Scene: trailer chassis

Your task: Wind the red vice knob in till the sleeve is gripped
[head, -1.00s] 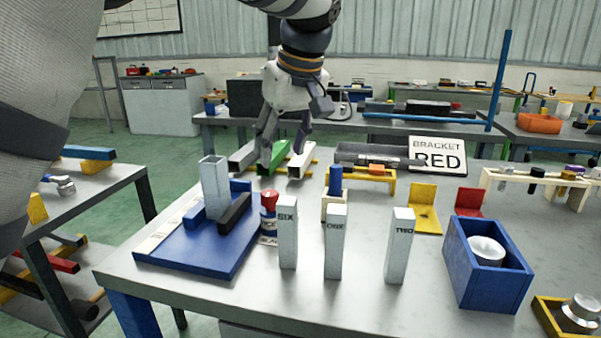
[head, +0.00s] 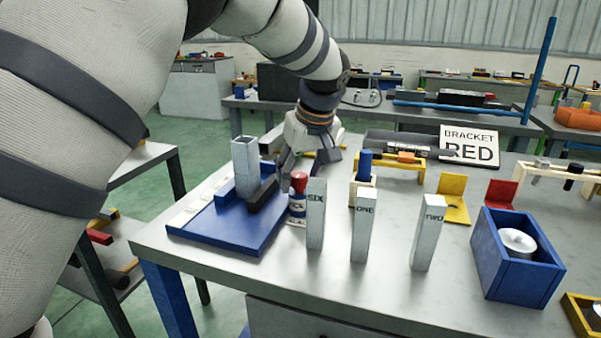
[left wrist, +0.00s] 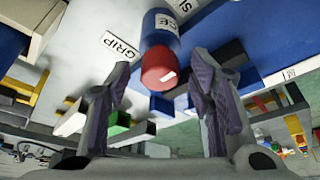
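The blue vice base (head: 228,232) lies on the near left of the table. The sleeve, a grey square tube (head: 244,165), stands upright on it beside a black bar (head: 262,194). My left gripper (head: 291,166) is just behind and above the knob. In the left wrist view, its spread fingers (left wrist: 159,75) lie either side of the red knob (left wrist: 158,68), with gaps visible; contact is not seen. My right gripper is not in view.
Grey blocks marked SIX (head: 315,215), ONE (head: 363,228) and TWO (head: 428,235) stand close to the knob's right. A blue box (head: 525,280) holds a round metal part. The BRACKET RED sign (head: 470,147) stands farther back. The table's front middle is clear.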

